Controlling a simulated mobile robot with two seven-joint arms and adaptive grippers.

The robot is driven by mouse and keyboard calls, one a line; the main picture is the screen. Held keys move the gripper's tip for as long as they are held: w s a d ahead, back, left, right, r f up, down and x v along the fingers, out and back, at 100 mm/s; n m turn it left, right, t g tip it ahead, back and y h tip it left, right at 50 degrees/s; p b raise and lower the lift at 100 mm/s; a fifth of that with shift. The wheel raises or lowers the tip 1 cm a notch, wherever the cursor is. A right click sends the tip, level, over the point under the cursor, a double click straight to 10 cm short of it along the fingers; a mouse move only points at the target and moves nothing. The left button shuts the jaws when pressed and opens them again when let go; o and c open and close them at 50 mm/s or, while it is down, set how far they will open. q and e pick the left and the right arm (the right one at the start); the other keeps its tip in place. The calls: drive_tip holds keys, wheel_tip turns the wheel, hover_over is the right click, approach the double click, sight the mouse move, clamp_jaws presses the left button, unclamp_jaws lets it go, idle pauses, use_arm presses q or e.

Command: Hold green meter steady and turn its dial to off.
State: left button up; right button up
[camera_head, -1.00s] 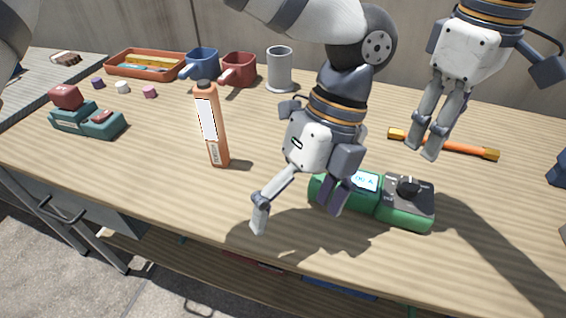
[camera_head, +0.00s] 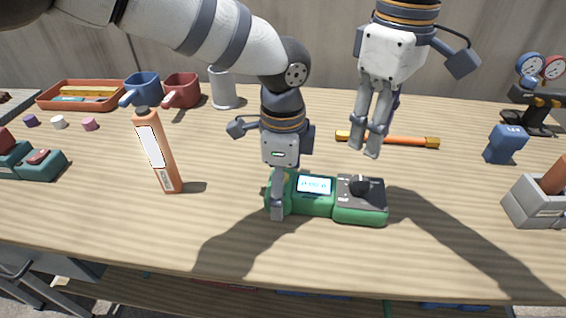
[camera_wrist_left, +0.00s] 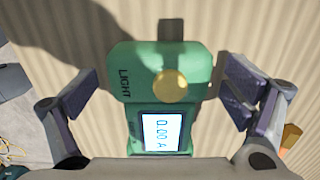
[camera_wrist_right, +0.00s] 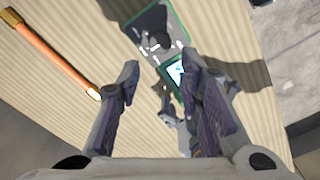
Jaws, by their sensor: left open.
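The green meter (camera_head: 319,205) lies on the table, its lit screen (camera_head: 313,185) in the middle and a black dial (camera_head: 359,187) on its dark right part. My left gripper (camera_head: 278,200) is over the meter's left end. In the left wrist view its open fingers (camera_wrist_left: 164,88) stand on either side of the meter (camera_wrist_left: 140,58), with gaps showing; the screen reads 0.00 A there. My right gripper (camera_head: 364,151) is above and behind the dial, empty. In the right wrist view its fingers (camera_wrist_right: 160,70) are apart and the dial (camera_wrist_right: 158,40) lies beyond them.
An orange bottle (camera_head: 156,150) stands left of the meter. An orange-handled tool (camera_head: 405,141) lies behind it. A blue block (camera_head: 504,143) and a grey holder (camera_head: 533,203) are on the right. Mugs (camera_head: 183,91) and an orange tray (camera_head: 82,96) stand back left. The table front is clear.

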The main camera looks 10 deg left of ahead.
sight(361, 182)
use_arm(q)
drive_tip(key=shift+f, duration=0.2)
drive_tip(key=c, duration=1.6)
drive_tip(key=shift+c, duration=0.3)
use_arm(e)
drive_tip(key=o, duration=0.4)
drive_tip(key=shift+c, duration=0.2)
wheel_tip(361, 182, down, 10)
drive_tip(key=m, duration=1.2)
drive_tip(key=shift+r+m, duration=0.2)
drive_tip(key=shift+m, duration=0.2)
drive_tip(key=shift+c, duration=0.5)
